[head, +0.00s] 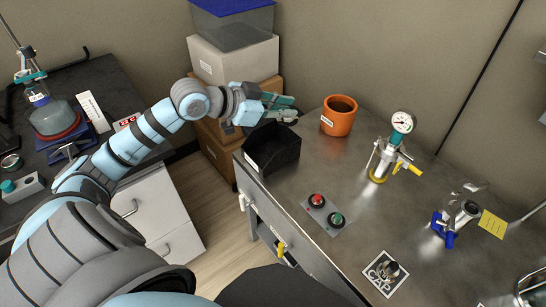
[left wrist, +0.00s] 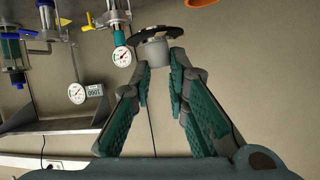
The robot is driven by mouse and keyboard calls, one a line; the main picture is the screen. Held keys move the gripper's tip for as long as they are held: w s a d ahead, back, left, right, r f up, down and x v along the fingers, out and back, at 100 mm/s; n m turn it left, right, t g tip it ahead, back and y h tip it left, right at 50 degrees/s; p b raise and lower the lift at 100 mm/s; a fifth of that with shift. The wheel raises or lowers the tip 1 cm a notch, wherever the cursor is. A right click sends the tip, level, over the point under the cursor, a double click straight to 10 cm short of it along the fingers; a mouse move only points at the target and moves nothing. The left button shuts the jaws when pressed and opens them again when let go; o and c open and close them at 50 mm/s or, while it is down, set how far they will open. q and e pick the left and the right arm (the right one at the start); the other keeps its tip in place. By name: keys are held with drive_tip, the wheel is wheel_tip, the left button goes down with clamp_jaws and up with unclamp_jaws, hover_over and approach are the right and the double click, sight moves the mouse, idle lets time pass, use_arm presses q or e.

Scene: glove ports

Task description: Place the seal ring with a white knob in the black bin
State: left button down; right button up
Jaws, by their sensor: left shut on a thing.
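My left gripper (head: 280,107) reaches in from the left and is above the far side of the black bin (head: 272,148). In the left wrist view, the gripper (left wrist: 158,68) is shut on the pale knob of the seal ring (left wrist: 157,53). The dark, flat ring (left wrist: 158,32) shows beyond the knob, clear of the fingers. In the head view the ring is too small and covered to make out. The black bin stands open at the left end of the grey bench, and its floor looks dark. My right gripper is not in view.
An orange pot (head: 338,118) stands right of the bin. A gauge fitting (head: 394,150) stands farther right, and a red and green button panel (head: 327,212) lies in front. Stacked boxes (head: 235,62) are behind the arm. Bare bench lies between pot and buttons.

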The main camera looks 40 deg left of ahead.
use_arm(q)
drive_tip(key=w+a+f+n+t+y+b, duration=0.1)
drive_tip(key=w+a+f+n+y+b, duration=0.5)
drive_tip(key=a, duration=0.4)
drive_tip(key=shift+m, duration=0.5)
drive_tip(key=f+b, duration=0.1)
drive_tip(key=f, duration=0.5)
drive_tip(key=w+f+b, duration=0.1)
drive_tip(key=f+b, duration=0.1)
drive_tip(key=f, duration=0.5)
drive_tip(key=f+b, duration=0.2)
drive_tip(key=f, duration=0.4)
drive_tip(key=shift+w+f, duration=0.15)
drive_tip(key=shift+f, duration=0.35)
drive_tip(key=c, duration=1.6)
unclamp_jaws()
drive_tip(key=shift+o, duration=0.2)
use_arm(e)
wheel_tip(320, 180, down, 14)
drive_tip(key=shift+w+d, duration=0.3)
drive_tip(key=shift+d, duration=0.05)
